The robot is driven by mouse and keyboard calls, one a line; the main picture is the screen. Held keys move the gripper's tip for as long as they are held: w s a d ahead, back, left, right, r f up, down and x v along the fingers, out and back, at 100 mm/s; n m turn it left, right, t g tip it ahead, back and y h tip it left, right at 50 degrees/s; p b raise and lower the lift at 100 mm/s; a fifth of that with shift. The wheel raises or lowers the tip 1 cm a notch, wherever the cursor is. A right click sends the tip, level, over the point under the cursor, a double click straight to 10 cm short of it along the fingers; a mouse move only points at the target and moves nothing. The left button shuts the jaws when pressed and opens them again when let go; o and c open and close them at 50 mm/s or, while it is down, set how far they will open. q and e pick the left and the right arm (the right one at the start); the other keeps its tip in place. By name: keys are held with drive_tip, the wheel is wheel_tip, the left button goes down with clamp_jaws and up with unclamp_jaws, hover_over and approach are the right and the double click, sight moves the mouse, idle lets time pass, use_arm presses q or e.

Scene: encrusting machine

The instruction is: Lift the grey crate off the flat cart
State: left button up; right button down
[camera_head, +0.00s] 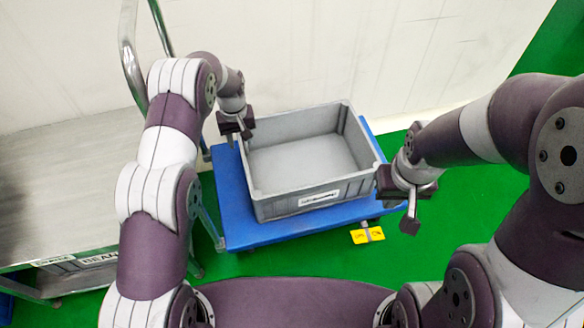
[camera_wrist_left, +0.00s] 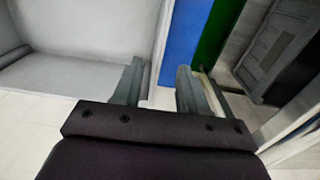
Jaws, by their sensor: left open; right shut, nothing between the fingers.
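The grey crate (camera_head: 280,207) is empty and sits on the blue flat cart (camera_head: 232,212), with a white label on its front wall. My left gripper (camera_head: 240,138) is open at the crate's left rim. In the left wrist view its fingers (camera_wrist_left: 160,88) are spread, one on the crate's side (camera_wrist_left: 85,70) and the other on the side of the cart's blue deck (camera_wrist_left: 183,30). Whether they touch the wall is unclear. My right gripper (camera_head: 411,212) is shut and empty, to the right of the crate's front right corner and apart from it.
A grey-topped metal table or trolley (camera_head: 60,180) with a tubular handle (camera_head: 130,55) stands to the left. A pale wall (camera_head: 300,50) is close behind the cart. A yellow plate (camera_head: 367,236) is at the cart's front edge. Green floor (camera_head: 470,215) is clear at the right.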

sight(244, 156)
use_arm(q)
wheel_tip(244, 156, down, 7)
drive_tip(key=b, duration=0.2)
drive_tip(key=shift+s+d+f+b, duration=0.1)
drive_tip(key=shift+b, duration=0.25)
drive_tip(key=f+b, duration=0.2)
drive_tip(key=f, duration=0.1)
drive_tip(key=f+b, duration=0.1)
drive_tip(key=f, duration=0.1)
drive_tip(key=shift+s, duration=0.4)
drive_tip(key=shift+f, duration=0.25)
drive_tip(key=shift+r, duration=0.2)
clamp_jaws()
drive_tip(key=shift+w+r, duration=0.1)
